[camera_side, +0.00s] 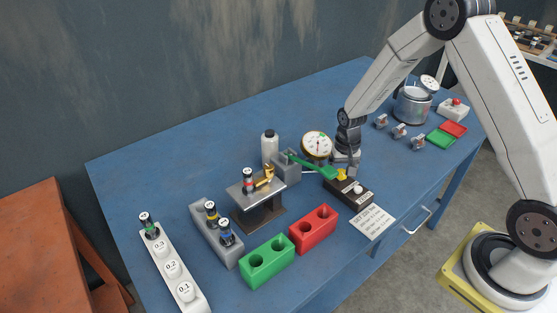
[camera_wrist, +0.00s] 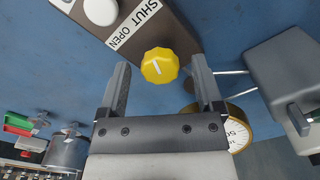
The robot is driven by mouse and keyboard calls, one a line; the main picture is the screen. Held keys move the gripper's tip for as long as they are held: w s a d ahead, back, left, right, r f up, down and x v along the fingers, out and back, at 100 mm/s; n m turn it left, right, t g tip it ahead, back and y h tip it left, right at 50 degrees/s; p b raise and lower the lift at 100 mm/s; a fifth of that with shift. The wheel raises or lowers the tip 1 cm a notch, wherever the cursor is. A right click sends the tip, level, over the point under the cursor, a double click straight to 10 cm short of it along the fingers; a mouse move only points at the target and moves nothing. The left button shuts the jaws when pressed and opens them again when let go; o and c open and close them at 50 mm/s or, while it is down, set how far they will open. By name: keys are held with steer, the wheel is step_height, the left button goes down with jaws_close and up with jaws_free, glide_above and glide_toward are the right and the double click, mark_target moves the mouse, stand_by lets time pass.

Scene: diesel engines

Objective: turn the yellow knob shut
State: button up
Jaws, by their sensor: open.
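The yellow knob (camera_wrist: 160,65) sits by the end of a dark box (camera_wrist: 158,35) with a label reading SHUT and OPEN. In the side view the knob (camera_side: 342,174) is small, at the box's back end. My gripper (camera_wrist: 160,61) is open and empty. In the wrist view its two fingertips stand on either side of the knob, with a gap on each side. In the side view my gripper (camera_side: 347,160) is close above and behind the knob; contact is not visible.
A green lever (camera_side: 312,165) reaches close to the knob from the left. A round gauge (camera_side: 317,146) stands just behind it, also in the wrist view (camera_wrist: 238,130). A white button (camera_side: 357,188) is on the box. Red (camera_side: 314,230) and green (camera_side: 267,260) blocks stand in front.

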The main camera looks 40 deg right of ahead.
mark_target(342, 172)
steer(key=shift+r, duration=0.15)
steer(key=shift+r, duration=3.75)
steer(key=n, duration=1.3)
steer(key=shift+f, duration=0.1)
steer(key=shift+f, duration=3.8)
